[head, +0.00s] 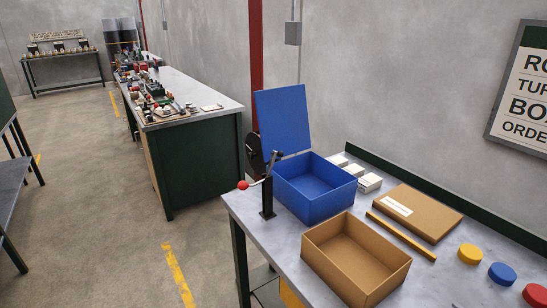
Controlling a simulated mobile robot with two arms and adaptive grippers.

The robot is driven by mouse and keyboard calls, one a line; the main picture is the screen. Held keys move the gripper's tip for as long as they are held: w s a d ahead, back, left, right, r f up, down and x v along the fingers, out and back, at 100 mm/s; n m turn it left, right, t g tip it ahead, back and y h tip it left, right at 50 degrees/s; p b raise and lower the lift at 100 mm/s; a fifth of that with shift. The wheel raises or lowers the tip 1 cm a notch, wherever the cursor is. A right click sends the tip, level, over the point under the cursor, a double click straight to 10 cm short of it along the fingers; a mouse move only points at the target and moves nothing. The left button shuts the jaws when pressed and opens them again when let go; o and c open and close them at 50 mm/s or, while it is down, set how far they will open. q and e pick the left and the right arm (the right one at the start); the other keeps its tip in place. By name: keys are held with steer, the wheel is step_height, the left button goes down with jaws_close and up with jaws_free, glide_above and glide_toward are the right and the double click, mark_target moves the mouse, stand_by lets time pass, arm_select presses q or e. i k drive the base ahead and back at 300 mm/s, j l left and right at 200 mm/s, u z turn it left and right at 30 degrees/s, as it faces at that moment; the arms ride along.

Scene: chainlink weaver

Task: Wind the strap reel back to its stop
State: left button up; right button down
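I take this to be the strap reel, but the strap and the stop cannot be made out. Neither of my grippers is in the head view.
On the near workbench (290,258) are an open blue box (318,207) with its lid raised, an open cardboard box (375,278), a flat brown carton (425,208), white small boxes and coloured discs. A cluttered bench (195,150) stands beyond. The floor aisle at left is clear.

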mark_target(253, 145)
steer(key=i+j+z, duration=0.3)
steer(key=z, duration=0.15)
steer(key=i+j+z, duration=0.2)
steer(key=j+z, duration=0.3)
steer(key=j, duration=0.05)
